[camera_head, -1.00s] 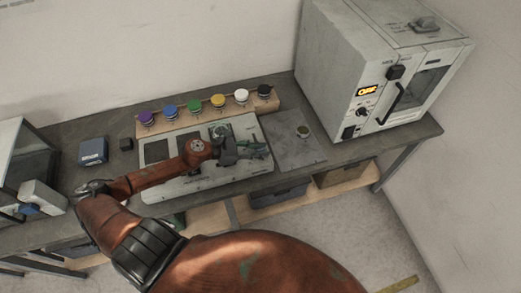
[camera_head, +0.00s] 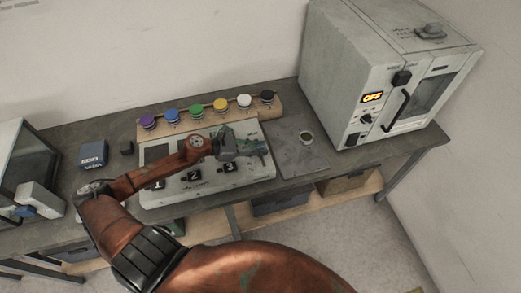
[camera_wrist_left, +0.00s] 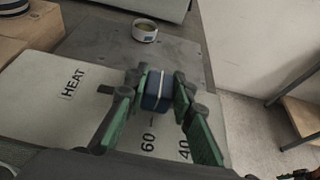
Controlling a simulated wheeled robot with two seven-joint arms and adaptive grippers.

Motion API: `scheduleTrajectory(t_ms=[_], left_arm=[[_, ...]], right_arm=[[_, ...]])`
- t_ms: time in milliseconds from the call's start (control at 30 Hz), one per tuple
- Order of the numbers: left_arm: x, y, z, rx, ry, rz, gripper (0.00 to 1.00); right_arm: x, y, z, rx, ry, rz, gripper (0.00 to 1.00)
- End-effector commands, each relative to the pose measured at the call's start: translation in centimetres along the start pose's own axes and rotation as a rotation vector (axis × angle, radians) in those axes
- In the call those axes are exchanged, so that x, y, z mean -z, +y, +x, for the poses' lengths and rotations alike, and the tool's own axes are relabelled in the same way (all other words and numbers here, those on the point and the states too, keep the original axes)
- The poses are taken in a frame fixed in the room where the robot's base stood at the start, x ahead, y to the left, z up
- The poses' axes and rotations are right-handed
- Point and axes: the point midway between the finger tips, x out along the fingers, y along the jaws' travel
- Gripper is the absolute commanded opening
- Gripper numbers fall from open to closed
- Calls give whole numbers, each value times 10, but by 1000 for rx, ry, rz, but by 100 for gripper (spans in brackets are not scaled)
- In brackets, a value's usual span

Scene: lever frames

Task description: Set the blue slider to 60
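The blue slider knob (camera_wrist_left: 156,92), a blue block with a pale stripe, stands on a light grey panel (camera_wrist_left: 50,120) in the left wrist view. The printed marks 60 (camera_wrist_left: 148,142) and 40 (camera_wrist_left: 184,150) lie beside its track. In the head view my left gripper (camera_head: 254,147) is over the panel's right end and hides the knob. My right gripper is not in view.
A row of several coloured buttons on a wooden strip (camera_head: 210,111) stands behind the panel. A small round cup (camera_head: 306,137) sits on a grey plate to the right. An oven (camera_head: 350,85) reading OFF stands at the back right.

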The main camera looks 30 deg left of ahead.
Motion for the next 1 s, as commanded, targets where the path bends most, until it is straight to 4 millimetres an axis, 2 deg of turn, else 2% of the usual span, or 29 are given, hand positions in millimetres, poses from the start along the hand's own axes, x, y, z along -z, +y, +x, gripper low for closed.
scheduleTrajectory(t_ms=[233, 567, 767, 1000], left_arm=[[0, 0, 0, 0, 0, 1, 40], [1, 0, -3, 0, 1, 0, 41], [2, 0, -28, -1, 3, -1, 41], [2, -1, -75, 0, 3, -2, 41]], right_arm=[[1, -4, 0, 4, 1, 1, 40], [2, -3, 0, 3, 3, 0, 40], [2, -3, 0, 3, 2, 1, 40], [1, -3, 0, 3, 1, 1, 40]])
